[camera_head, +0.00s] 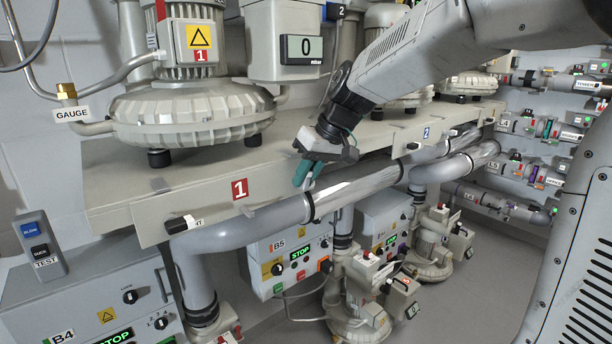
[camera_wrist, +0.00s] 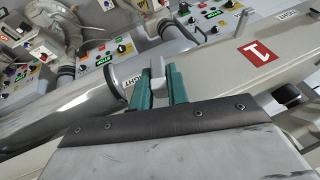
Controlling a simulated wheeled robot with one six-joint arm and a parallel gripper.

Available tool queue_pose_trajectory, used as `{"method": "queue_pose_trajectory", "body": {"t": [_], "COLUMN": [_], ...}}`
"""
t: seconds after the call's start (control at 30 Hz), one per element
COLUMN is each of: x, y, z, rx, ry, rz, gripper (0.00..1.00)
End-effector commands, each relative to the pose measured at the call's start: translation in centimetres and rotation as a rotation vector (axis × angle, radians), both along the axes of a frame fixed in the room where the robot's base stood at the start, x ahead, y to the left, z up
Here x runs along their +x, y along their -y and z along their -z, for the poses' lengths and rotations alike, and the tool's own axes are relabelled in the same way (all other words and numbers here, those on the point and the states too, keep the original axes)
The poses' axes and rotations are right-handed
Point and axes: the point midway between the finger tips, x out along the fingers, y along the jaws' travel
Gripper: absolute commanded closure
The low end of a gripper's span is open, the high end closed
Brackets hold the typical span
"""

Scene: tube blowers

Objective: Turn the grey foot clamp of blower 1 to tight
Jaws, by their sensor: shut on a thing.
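Blower 1 (camera_head: 190,118) stands on the beige bench on black feet. The bench front (camera_head: 215,207) carries a red "1" plate (camera_head: 240,189), which also shows in the wrist view (camera_wrist: 259,49). My gripper (camera_head: 306,176) is at the bench's front edge, right of that plate. In the wrist view its green fingers (camera_wrist: 158,78) are shut on a small light grey clamp piece (camera_wrist: 157,64).
A grey pipe (camera_head: 262,223) with a shiny sleeve (camera_head: 350,188) runs close below the bench edge, beside my gripper. Control box B5 (camera_head: 290,255) stands underneath. A black-tipped lever (camera_head: 178,224) sits at the bench front's left end. A display box (camera_head: 285,45) stands behind.

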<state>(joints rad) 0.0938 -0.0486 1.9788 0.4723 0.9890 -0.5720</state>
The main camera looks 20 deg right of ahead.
Motion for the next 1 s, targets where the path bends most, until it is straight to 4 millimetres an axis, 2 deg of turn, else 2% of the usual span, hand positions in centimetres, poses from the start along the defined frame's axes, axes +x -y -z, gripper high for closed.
{"method": "queue_pose_trajectory", "body": {"t": [0.27,1.0], "x": [0.1,0.4], "y": [0.5,1.3], "z": [0.2,1.2], "rx": [0.158,0.82], "ry": [-0.054,-0.268], "rz": [0.004,0.003], "gripper": [1.0,1.0]}}
